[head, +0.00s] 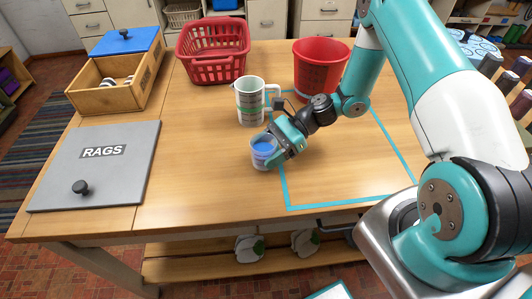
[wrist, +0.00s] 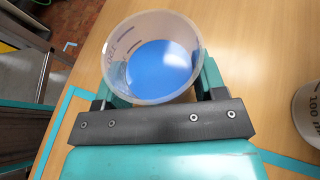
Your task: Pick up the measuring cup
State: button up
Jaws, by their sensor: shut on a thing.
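The measuring cup (head: 261,159) is a small, clear, upright cup with dark marks and blue in it. It is near the front middle of the table. My gripper (head: 270,147) is shut on it, with a finger on each side. In the wrist view the cup (wrist: 150,62) shows its round open rim, the blue inside and marks on its wall. The fingers of my gripper (wrist: 155,82) flank it, and its near lower side is hidden by the gripper body. I cannot tell whether its base touches the table.
A white graduated jug (head: 249,103) with a handle stands just behind the cup. A red basket (head: 212,68) and red bucket (head: 319,85) stand farther back. A wooden box (head: 112,95) and a grey RAGS lid (head: 120,178) are at left. Teal tape (head: 287,190) marks the table at right.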

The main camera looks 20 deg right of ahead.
notch_tip(320, 180, up, 19)
dwell(1.0)
